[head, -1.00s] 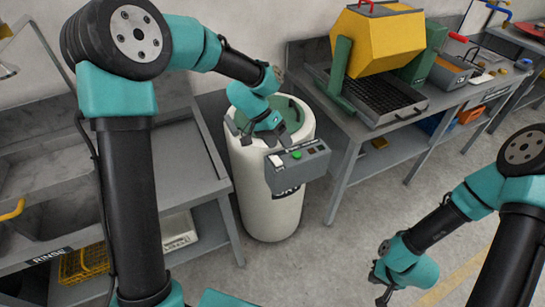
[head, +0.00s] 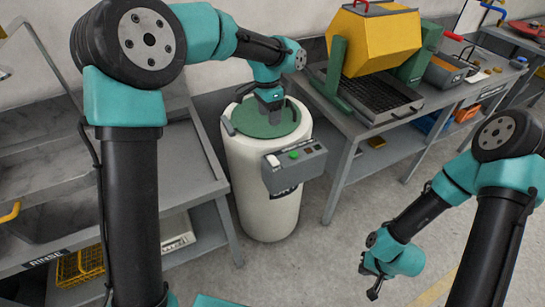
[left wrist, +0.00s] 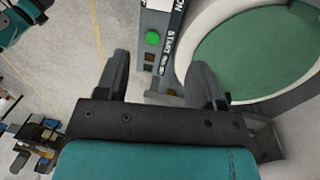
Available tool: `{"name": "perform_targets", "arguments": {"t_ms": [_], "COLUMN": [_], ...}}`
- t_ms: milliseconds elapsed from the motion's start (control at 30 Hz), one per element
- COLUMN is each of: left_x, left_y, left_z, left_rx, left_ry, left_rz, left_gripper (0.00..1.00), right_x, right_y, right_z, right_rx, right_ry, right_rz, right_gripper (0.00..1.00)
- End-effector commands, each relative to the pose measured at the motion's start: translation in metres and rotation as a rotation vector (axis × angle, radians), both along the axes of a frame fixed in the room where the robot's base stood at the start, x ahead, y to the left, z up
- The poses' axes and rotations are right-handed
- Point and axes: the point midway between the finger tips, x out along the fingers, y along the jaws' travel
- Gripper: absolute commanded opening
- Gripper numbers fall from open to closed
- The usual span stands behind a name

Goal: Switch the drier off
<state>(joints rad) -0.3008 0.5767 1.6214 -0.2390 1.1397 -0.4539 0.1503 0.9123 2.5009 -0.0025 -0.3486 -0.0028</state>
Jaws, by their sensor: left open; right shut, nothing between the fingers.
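The drier (head: 262,205) is a white upright drum with a green lid (head: 285,125) on top. A grey control box (head: 296,168) on its front carries a green button (head: 294,155) and a white switch (head: 273,161). The left wrist view shows the panel with "ON" and "START" labels, the green button (left wrist: 152,38) and the green lid (left wrist: 255,50). My left gripper (head: 272,112) is open and empty, above the lid and behind the control box. My right gripper (head: 371,280) is shut and empty, low over the floor at the right.
A grey rinse bench (head: 165,155) stands left of the drier, with a yellow basket (head: 82,265) below. A table at right carries a yellow tumbler (head: 375,42) over a dark tray (head: 365,95). Open floor (head: 325,240) lies in front.

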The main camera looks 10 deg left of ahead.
Motion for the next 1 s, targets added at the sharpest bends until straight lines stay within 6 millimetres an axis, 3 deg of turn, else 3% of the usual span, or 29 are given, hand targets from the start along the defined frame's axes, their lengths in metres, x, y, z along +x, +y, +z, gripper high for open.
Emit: {"name": "perform_targets", "arguments": {"t_ms": [267, 1000], "left_x": [-0.004, -0.017], "left_y": [-0.002, -0.013], "left_z": [-0.029, -0.151], "left_rx": [0.000, 0.000], "left_ry": [0.004, 0.004], "left_rz": [-0.001, 0.000], "left_gripper": [0.62, 0.62], "right_x": [0.000, 0.000], "right_y": [0.000, 0.000], "right_z": [0.000, 0.000], "right_rx": [0.000, 0.000], "right_ry": [0.000, 0.000], "right_rz": [0.000, 0.000], "right_gripper": [0.00, 0.00]}}
